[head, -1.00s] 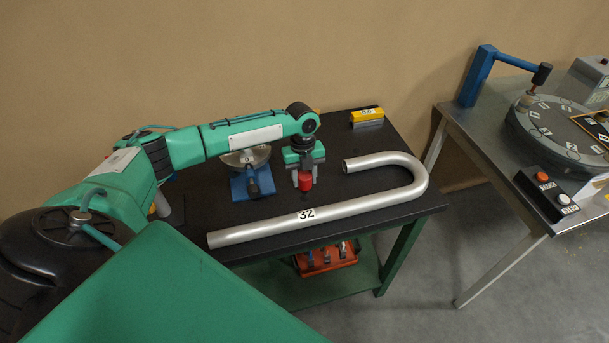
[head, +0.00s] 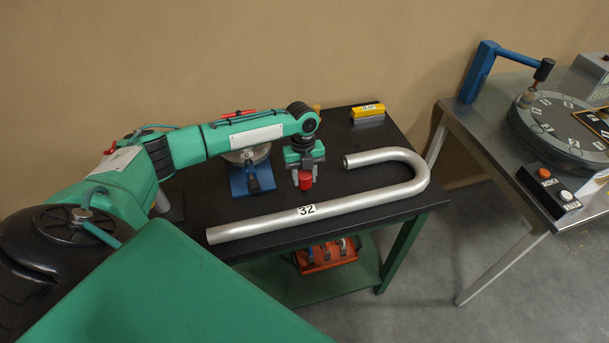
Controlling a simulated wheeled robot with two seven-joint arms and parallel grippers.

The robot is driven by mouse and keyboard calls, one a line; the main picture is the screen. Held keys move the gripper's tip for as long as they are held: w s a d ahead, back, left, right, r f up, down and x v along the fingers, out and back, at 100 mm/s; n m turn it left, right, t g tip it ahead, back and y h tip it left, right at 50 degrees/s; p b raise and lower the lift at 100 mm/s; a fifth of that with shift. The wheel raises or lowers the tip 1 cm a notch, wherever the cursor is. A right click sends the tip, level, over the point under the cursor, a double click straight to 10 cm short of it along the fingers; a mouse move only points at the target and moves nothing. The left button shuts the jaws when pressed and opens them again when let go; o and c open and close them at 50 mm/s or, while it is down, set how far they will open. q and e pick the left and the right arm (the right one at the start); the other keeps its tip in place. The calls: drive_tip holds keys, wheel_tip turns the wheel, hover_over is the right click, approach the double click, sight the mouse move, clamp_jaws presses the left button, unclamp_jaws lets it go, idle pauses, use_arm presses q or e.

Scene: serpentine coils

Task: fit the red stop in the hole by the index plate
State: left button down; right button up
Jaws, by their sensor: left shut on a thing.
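The red stop (head: 305,183) is a short red cylinder, held upright between the fingers of my left gripper (head: 304,174). The gripper points down over the black table, behind the bent pipe. The stop's lower end is low, near the table top; I cannot tell whether it touches. A pale rounded plate on a blue base (head: 253,181) stands just left of the gripper, partly hidden by my forearm. It may be the index plate, but I cannot tell for sure. I cannot make out the hole. My right gripper is not in view.
A silver U-bent pipe (head: 362,201) labelled 32 lies in front and right of the gripper. A yellow-topped block (head: 368,110) sits at the back. A metal table (head: 468,124) at right carries a labelled round dial (head: 565,125) and a button box (head: 548,188). A red tray (head: 325,256) is below.

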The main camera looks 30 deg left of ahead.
sight(304, 186)
use_arm(q)
drive_tip(key=shift+f, duration=0.2)
drive_tip(key=shift+f+b, duration=0.3)
drive_tip(key=shift+f, duration=0.25)
drive_tip(key=shift+f+b, duration=0.3)
drive_tip(key=shift+f, duration=0.4)
drive_tip(key=shift+f, duration=0.25)
drive_tip(key=shift+f, duration=0.25)
drive_tip(key=shift+f+b, duration=0.3)
drive_tip(key=shift+b, duration=0.05)
drive_tip(key=shift+s, duration=0.1)
